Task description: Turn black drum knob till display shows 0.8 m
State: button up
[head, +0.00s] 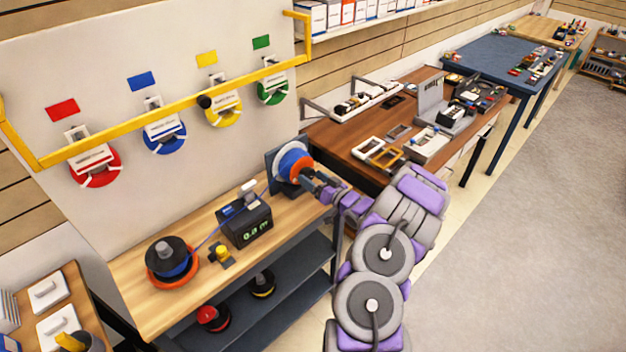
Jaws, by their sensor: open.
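A black drum (170,250) with a grey knob on top sits on an orange-rimmed base at the bench's left end. A thin blue line runs from it to a dark box with a green-lit display (257,229); it seems to read "0.", but the second digit is too small to tell. A second drum (293,163), white, blue and orange, stands upright against a dark plate at the bench's right end. My gripper (318,184) is open, close in front of this drum; I cannot tell whether it touches. Any knob on its face is hidden by my gripper.
The wooden bench (128,290) also holds a small yellow-topped switch (221,254). Red and yellow reels (212,318) lie on the shelf below. A brown table (345,140) stands behind; open floor (530,230) lies right.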

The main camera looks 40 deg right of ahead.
jog(key=shift+w+a+r, duration=0.15)
jog(key=shift+w+a, duration=0.25)
jog(key=shift+a, duration=0.05)
jog(key=shift+d, duration=0.15)
jog(key=shift+d, duration=0.2)
jog(key=c, duration=0.3)
jog(key=shift+a, duration=0.2)
jog(key=c, duration=0.6)
jog(key=shift+d, duration=0.1)
jog(key=shift+c, duration=0.7)
